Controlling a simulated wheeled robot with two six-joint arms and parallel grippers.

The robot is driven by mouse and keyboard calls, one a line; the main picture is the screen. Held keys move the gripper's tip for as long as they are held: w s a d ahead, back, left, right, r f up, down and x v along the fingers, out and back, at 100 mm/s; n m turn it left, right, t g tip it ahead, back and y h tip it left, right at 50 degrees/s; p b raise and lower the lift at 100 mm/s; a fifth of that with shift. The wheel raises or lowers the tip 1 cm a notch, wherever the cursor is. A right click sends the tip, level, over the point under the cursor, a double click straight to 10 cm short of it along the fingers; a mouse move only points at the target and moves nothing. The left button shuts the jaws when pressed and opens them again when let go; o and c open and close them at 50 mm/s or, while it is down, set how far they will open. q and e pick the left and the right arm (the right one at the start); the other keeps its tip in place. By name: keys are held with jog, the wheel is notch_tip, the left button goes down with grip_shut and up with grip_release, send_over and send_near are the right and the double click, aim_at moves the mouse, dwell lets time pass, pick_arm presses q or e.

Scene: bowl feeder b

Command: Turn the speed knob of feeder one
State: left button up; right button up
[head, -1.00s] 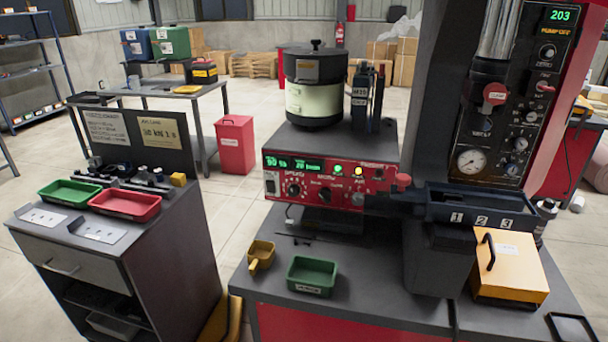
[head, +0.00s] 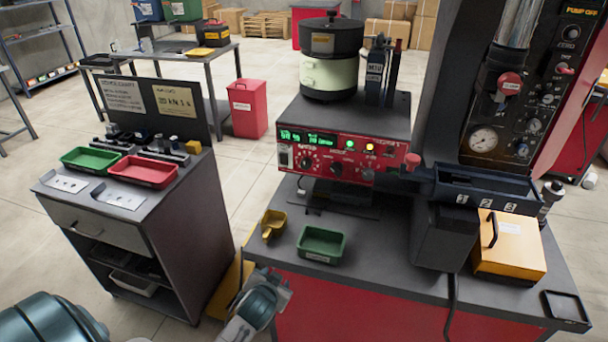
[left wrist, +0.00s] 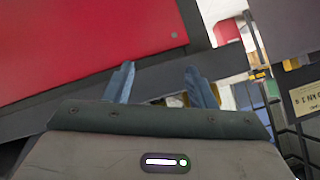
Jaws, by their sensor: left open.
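The feeder's red control panel (head: 345,156) faces me in the head view, with two green displays, a lit green lamp, a yellow lamp and several dark knobs. A dark knob (head: 307,163) sits at the left of the panel and another knob (head: 336,169) near its middle; I cannot read which is the speed knob. My left gripper (head: 284,290) is low at the table's front edge, below and left of the panel and apart from it. In the left wrist view my left gripper (left wrist: 160,82) has its two fingers spread with nothing between them. My right gripper is out of view.
A yellow box (head: 525,258) and a dark chute (head: 440,190) stand to the right. A cabinet with a red tray (head: 172,170) stands at the left.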

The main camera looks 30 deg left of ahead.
pick_arm(q)
notch_tip(320, 180, up, 7)
jog(key=w+t, duration=0.1)
jog(key=m+t+y, duration=0.1)
jog(key=m+t, duration=0.1)
jog(key=t, duration=0.5)
send_near(305, 166)
jog(key=p+x, duration=0.3)
jog(key=x, duration=0.4)
jog(key=shift+w+d+r, duration=0.1)
jog(key=shift+w+r, duration=0.05)
jog(key=shift+w, duration=0.55)
jog(key=c, duration=1)
